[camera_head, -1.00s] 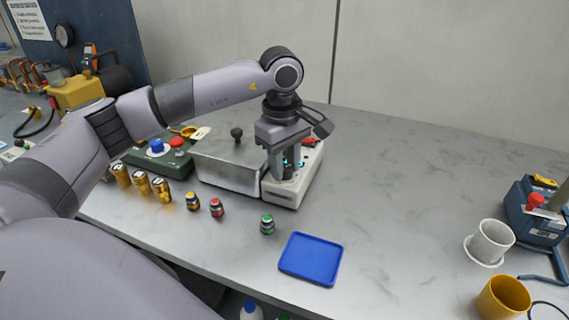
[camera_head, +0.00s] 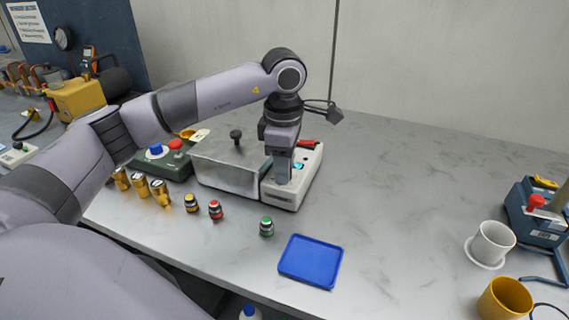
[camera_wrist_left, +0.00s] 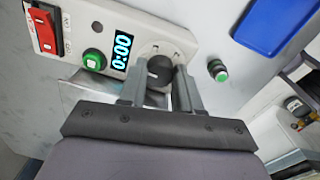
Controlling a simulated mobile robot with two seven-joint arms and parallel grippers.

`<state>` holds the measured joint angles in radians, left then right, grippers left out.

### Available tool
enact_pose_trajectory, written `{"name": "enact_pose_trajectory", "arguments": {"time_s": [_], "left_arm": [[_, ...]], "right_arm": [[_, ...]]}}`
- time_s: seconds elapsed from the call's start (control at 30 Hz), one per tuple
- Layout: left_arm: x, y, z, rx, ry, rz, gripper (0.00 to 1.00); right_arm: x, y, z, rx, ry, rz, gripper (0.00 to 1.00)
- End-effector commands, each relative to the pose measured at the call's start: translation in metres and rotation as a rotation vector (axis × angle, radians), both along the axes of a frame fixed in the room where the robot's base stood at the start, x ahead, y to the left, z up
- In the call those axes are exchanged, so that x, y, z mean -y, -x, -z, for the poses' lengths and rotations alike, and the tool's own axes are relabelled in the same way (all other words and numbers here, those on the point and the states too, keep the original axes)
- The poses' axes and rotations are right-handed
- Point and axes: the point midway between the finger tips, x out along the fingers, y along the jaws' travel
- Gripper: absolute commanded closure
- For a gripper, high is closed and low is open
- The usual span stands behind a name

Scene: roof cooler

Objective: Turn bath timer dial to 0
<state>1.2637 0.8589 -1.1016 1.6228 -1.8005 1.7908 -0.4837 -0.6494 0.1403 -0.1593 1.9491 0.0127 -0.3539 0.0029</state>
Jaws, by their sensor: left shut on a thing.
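The bath timer dial (camera_wrist_left: 159,69) is a dark round knob on the front end of the white control box (camera_head: 310,165). My left gripper (camera_wrist_left: 161,88) points down at the box and is shut on the dial, one finger on each side of it. In the head view my left gripper (camera_head: 284,177) hides the dial. The timer display (camera_wrist_left: 121,50) next to the dial reads 0:00 in cyan digits. A green button (camera_wrist_left: 94,60) and a red rocker switch (camera_wrist_left: 45,28) are farther along the box. My right gripper is not in view.
A metal bath with a lid (camera_head: 225,170) stands directly left of the box. A white mug (camera_head: 491,242) and a yellow mug (camera_head: 505,298) stand right. The counter between is clear.

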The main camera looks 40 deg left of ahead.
Motion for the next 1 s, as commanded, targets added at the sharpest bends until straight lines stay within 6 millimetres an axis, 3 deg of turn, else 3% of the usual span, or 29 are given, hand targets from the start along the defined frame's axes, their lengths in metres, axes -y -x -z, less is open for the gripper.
{"name": "enact_pose_trajectory", "arguments": {"time_s": [0.5, 0.53, 0.83, 1.0], "left_arm": [[-0.001, -0.001, -0.002, 0.006, -0.002, -0.021, 0.98], [-0.001, -0.001, -0.002, 0.006, -0.002, -0.020, 0.57], [0.000, -0.001, -0.002, 0.003, 0.000, -0.018, 0.57], [0.000, -0.001, -0.018, 0.006, -0.001, -0.018, 0.57]], "right_arm": [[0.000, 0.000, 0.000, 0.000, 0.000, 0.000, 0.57], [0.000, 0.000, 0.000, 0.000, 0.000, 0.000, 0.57], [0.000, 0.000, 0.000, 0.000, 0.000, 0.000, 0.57], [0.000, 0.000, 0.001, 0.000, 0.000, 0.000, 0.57]]}}
